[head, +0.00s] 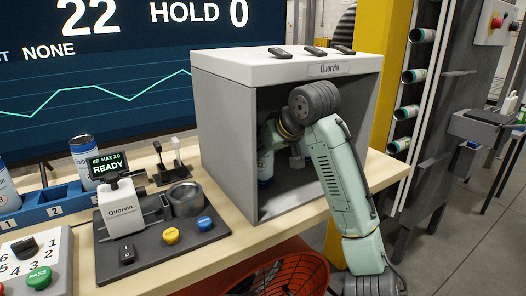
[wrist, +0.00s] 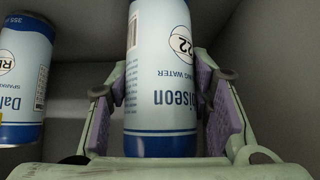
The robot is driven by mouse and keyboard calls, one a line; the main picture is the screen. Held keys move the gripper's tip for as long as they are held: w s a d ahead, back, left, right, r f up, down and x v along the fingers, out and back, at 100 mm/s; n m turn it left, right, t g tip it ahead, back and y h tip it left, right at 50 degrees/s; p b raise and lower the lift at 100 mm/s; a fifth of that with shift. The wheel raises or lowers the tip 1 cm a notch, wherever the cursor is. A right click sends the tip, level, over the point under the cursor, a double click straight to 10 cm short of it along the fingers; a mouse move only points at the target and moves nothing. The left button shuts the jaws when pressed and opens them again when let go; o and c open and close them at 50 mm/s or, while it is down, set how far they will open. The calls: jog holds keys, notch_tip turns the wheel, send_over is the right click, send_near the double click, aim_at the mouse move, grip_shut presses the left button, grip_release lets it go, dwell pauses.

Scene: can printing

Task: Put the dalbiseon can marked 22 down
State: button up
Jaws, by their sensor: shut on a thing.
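The dalbiseon can marked 22 (wrist: 162,95) is a light blue can with a dark blue band, upside down in the wrist view. My gripper (wrist: 160,78) is shut on it, with a purple-padded finger on each side. In the head view my arm reaches into the open grey Quorvin box (head: 228,150), and the gripper is partly hidden by my wrist. Part of a blue can (head: 265,168) shows inside the box there; I cannot tell which can it is. The held can's contact with the box floor cannot be made out.
A second Dalbiseon can (wrist: 22,80), its round mark starting with R, stands left of the held can. The box walls are close around my arm. A printer (head: 122,212) reading READY and a blue numbered rack (head: 50,203) are at left.

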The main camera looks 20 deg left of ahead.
jog(key=o, duration=0.8)
jog(key=shift+f, duration=0.1)
jog(key=b+v, duration=0.1)
jog(key=v, duration=1.1)
